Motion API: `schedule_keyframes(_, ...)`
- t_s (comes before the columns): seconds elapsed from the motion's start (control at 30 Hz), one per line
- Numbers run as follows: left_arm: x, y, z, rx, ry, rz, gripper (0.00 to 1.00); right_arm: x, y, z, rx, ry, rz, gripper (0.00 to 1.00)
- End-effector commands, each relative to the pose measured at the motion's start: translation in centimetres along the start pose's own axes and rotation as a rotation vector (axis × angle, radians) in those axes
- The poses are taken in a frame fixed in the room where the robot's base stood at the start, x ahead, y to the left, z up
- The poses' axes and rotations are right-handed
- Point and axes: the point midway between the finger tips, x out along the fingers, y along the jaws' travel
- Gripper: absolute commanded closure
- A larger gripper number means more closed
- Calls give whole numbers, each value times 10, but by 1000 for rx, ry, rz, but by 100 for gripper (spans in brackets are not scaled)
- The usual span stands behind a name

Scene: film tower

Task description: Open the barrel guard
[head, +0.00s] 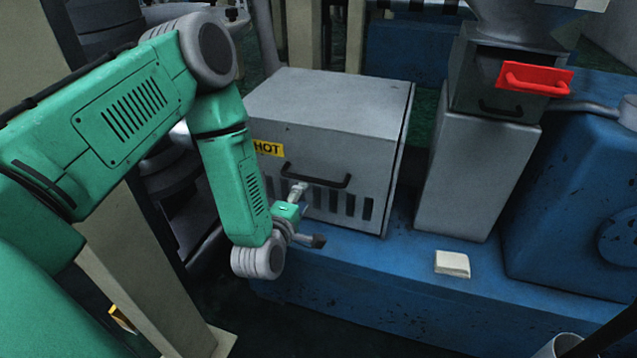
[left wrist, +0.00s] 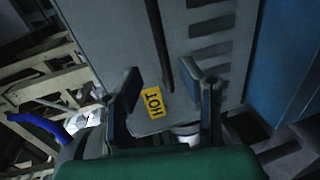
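The barrel guard (head: 320,120) is a grey box with a yellow HOT label, a dark bar handle (head: 316,174) and a row of vertical slots on its front. It sits closed on the blue machine base. My left gripper (head: 306,216) is in front of the guard's lower front, below the handle. In the left wrist view, its two fingers (left wrist: 165,88) are spread apart with nothing held. The HOT label (left wrist: 153,102) and the dark handle (left wrist: 160,45) show beyond the fingers. I cannot tell whether a finger touches the guard. My right gripper is not in view.
A grey column with a hopper and a red handle (head: 537,79) stands right of the guard. A pale block (head: 452,264) lies on the blue base (head: 400,285). A blue housing (head: 575,200) is at the right, and a beige post (head: 150,270) is at the left.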

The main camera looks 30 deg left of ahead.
Motion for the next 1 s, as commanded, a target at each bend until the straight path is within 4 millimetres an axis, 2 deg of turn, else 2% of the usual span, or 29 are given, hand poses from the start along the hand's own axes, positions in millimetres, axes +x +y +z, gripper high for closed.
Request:
schedule_keyframes(0.03,13,-1,-1,0,2,5,66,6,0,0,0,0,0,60)
schedule_keyframes(0.2,49,-2,-1,0,1,4,66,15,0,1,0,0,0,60)
schedule_keyframes(0.4,80,-2,-1,2,0,0,66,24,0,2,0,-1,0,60)
schedule_keyframes(0.6,93,-1,0,2,1,-1,66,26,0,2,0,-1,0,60)
schedule_keyframes(0.87,94,-1,-1,1,0,-2,66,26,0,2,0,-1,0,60)
schedule_keyframes(0.9,94,-1,-1,1,0,-2,73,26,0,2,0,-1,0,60)
schedule_keyframes(0.97,94,-1,-1,1,0,-2,94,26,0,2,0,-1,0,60)
schedule_keyframes(1.0,94,-1,-1,1,0,-2,100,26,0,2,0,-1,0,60)
